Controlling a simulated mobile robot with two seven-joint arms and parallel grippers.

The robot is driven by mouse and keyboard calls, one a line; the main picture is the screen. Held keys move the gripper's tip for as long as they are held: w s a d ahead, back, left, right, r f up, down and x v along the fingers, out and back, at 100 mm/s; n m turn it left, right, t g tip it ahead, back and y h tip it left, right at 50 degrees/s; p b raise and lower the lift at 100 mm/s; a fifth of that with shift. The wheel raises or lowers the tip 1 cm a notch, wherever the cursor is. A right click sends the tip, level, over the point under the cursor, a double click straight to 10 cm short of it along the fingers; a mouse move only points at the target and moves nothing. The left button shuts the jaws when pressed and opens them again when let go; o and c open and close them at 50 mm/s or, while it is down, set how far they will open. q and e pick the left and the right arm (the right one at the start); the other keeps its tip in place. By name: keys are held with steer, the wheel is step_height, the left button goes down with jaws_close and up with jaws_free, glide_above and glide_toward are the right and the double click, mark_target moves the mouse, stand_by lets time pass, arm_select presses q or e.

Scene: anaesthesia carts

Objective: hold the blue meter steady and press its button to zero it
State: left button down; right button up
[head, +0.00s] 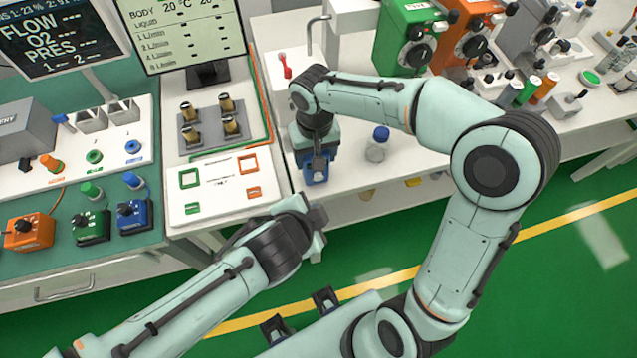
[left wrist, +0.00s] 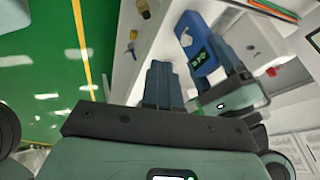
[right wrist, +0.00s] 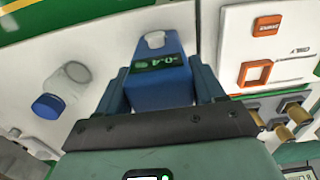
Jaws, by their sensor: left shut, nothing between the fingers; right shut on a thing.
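The blue meter (right wrist: 160,90) has a lit display that seems to read -0.4 and a pale button (right wrist: 154,40) on its face. It also shows in the head view (head: 317,172) and the left wrist view (left wrist: 203,52). My right gripper (head: 314,152) is shut on the meter, with one finger along each side. My left gripper (head: 318,216) is shut and empty, in front of the bench edge and a little below the meter in the head view. In the left wrist view its closed fingertips (left wrist: 160,68) are beside the meter, apart from it.
A clear jar with a blue lid (head: 378,142) stands on the white bench right of the meter. A white panel with green and orange squares (head: 215,192) lies to the left. Green and orange vaporizers (head: 408,38) stand behind. Open green floor lies in front.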

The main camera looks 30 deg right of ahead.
mark_target(318, 177)
stand_by(0.3)
arm_select(q)
steer(key=w+d+f, duration=0.5)
steer(key=w+f, duration=0.2)
steer(key=f, duration=0.1)
steer(key=shift+w+d, duration=0.3)
steer(key=shift+d, duration=0.05)
steer(key=shift+w, duration=0.1)
stand_by(0.4)
